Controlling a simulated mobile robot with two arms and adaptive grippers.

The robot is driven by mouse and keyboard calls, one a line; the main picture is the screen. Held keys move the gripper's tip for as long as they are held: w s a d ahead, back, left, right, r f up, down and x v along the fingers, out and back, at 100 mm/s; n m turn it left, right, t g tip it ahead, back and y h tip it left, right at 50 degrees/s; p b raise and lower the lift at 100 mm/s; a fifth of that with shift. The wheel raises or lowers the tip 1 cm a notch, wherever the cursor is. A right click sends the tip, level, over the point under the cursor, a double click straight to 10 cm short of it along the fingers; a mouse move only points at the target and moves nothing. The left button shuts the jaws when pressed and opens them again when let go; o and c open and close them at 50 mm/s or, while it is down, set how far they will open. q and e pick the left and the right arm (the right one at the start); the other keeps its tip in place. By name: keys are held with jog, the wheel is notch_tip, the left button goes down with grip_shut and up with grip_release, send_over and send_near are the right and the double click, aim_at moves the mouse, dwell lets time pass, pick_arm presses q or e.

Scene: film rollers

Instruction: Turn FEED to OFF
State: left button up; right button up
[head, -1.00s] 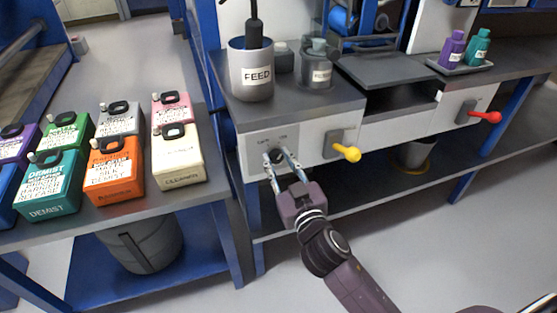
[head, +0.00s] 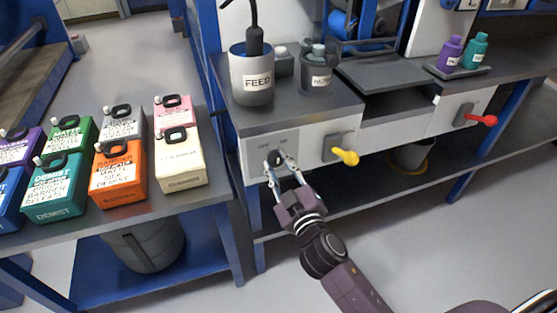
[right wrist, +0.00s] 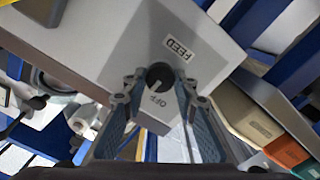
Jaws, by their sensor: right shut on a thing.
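The FEED knob (head: 275,157) is a small dark round dial on the grey front panel (head: 255,168) under the bench top. In the right wrist view the dark knob (right wrist: 160,74) has a light mark on it, with a FEED label (right wrist: 180,48) and the word OFF (right wrist: 157,98) upside down or tilted near it. The light mark seems to lie on the OFF side, but it is small. My right gripper (head: 279,160) is shut on the knob, one finger on each side. My left gripper is not in view.
A yellow-handled lever (head: 345,157) sticks out just right of the knob, and a red-handled one (head: 483,119) farther right. Several coloured jugs (head: 118,180) stand on the left table.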

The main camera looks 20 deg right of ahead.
jog(key=n+p, duration=0.1)
jog(key=n, duration=0.4)
jog(key=shift+p, duration=0.35)
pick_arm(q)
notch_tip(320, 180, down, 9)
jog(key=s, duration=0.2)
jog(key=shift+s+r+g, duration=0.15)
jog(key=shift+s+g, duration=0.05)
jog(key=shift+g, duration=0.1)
pick_arm(e)
jog(key=shift+a+n, duration=0.1)
jog(key=shift+n, duration=1)
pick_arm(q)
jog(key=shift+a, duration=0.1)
pick_arm(e)
jog(key=o, duration=1.2)
jog(key=shift+c, duration=0.2)
jog(key=shift+f, duration=0.1)
jog(key=shift+s, duration=0.4)
jog(key=s, duration=1.1)
jog(key=shift+d, duration=0.2)
jog(key=shift+d, duration=0.1)
